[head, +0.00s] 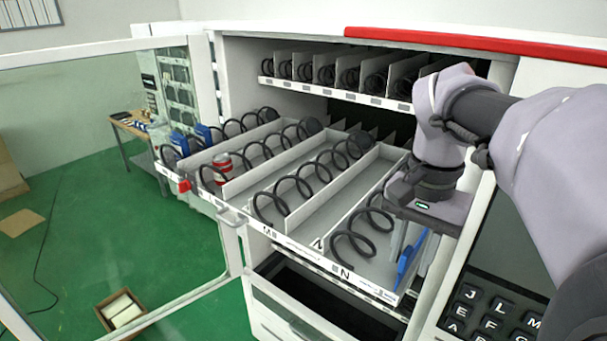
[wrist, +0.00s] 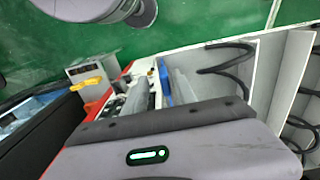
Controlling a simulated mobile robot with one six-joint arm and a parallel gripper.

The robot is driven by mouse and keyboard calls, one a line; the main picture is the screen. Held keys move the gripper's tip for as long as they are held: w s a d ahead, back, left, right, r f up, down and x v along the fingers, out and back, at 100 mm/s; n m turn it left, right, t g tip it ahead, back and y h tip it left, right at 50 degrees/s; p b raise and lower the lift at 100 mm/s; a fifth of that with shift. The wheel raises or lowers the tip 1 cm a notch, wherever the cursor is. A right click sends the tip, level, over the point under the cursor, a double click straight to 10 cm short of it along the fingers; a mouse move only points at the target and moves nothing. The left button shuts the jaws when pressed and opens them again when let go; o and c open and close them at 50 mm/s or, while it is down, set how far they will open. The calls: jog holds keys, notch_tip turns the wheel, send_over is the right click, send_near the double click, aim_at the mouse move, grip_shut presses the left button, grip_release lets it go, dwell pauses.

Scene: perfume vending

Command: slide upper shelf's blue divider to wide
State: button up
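The pulled-out upper shelf (head: 300,232) carries black coils in lanes split by white dividers. The blue divider (head: 408,262) is a thin upright plate near the shelf's right front end, right of the last large coil (head: 352,240). My gripper (head: 412,243) points down over this right end, its fingers on either side of the blue divider with some space between them. In the wrist view the blue divider (wrist: 163,80) shows between the two grey fingers (wrist: 166,88). Contact is hard to tell. The divider's rear part is hidden by my gripper.
A red-and-white can (head: 222,165) and blue boxes (head: 190,142) stand in the left lanes. A glass door (head: 120,190) stands open at left. A fixed shelf (head: 335,93) is above, a keypad panel (head: 495,315) at right. An open box (head: 122,310) lies on the green floor.

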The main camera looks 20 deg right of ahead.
jog(key=shift+w+a+r, duration=0.1)
jog(key=shift+w, duration=0.05)
notch_tip(320, 180, up, 17)
jog(key=p, duration=0.5)
jog(key=shift+r, duration=0.1)
